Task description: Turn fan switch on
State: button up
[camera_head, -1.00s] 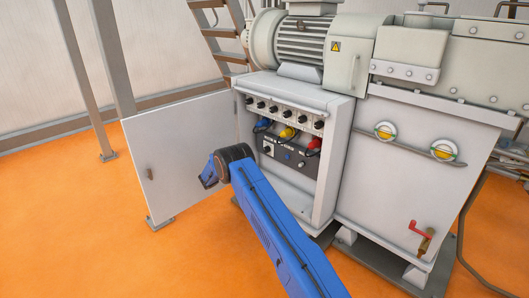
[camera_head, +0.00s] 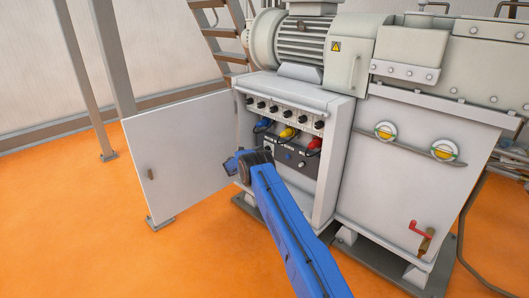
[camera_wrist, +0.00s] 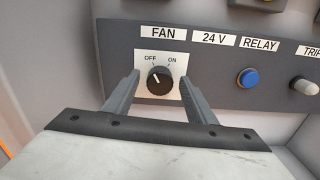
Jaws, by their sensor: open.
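The fan switch (camera_wrist: 160,80) is a black rotary knob on a white plate under the label FAN in the wrist view. Its white mark points up and left, toward OFF; ON is at the upper right. My gripper (camera_wrist: 160,85) is open, with one grey finger to the left of the knob and one to the right. Whether the fingers touch the knob I cannot tell. In the head view my blue arm reaches to the dark control panel (camera_head: 300,165) inside the open cabinet, and the gripper itself is mostly hidden behind the arm's end.
The cabinet door (camera_head: 180,150) stands open on the left, near my arm. Orange floor in front is clear.

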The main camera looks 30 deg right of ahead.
jog(key=shift+w+d, duration=0.15)
jog(key=shift+d, duration=0.3)
jog(key=c, duration=1)
jog(key=shift+c, duration=0.2)
jog(key=shift+m, duration=0.3)
jog(key=m, duration=1.1)
jog(key=shift+s+f, duration=0.2)
jog(key=shift+m, duration=0.3)
